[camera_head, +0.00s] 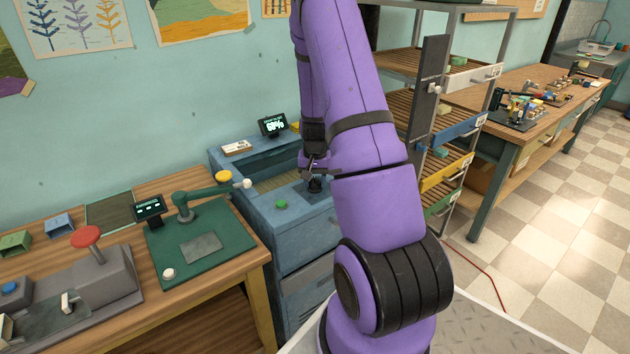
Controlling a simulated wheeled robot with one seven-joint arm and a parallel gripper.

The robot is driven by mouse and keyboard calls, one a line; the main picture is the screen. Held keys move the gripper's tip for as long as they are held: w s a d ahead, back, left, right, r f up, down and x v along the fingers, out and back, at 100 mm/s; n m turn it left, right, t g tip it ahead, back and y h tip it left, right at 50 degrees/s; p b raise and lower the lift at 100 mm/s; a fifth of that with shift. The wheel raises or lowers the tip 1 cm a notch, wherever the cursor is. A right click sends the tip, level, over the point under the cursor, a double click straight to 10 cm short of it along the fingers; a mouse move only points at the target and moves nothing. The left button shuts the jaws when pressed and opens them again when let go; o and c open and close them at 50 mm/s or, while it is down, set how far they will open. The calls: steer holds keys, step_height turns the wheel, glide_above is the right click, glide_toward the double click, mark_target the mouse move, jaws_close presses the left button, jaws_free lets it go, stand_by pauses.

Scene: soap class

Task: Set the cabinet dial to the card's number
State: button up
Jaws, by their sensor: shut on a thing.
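The blue cabinet (296,252) stands against the wall in the middle of the view. A small dark display (273,125) on its back ledge shows a bright percent reading, perhaps 60%, too small to be sure. A small white card (237,147) lies on the ledge; its number cannot be read. My gripper (314,178) points down over the cabinet top and is shut on a small black knob (315,186), which looks like the dial. My purple arm hides the right part of the cabinet. A green button (281,204) sits left of the knob.
A wooden bench (230,291) at left holds a green board with a lever (205,192) and a grey press with a red knob (86,237). A shelf rack (453,130) stands close behind my arm at right. Tiled floor (560,230) at right is clear.

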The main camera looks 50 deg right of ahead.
mark_target(315, 179)
steer(key=m, duration=0.5)
steer(key=shift+m, duration=0.4)
stand_by(0.3)
steer(key=o, duration=0.9)
step_height(315, 179, up, 11)
steer(key=shift+f, duration=0.1)
stand_by(0.4)
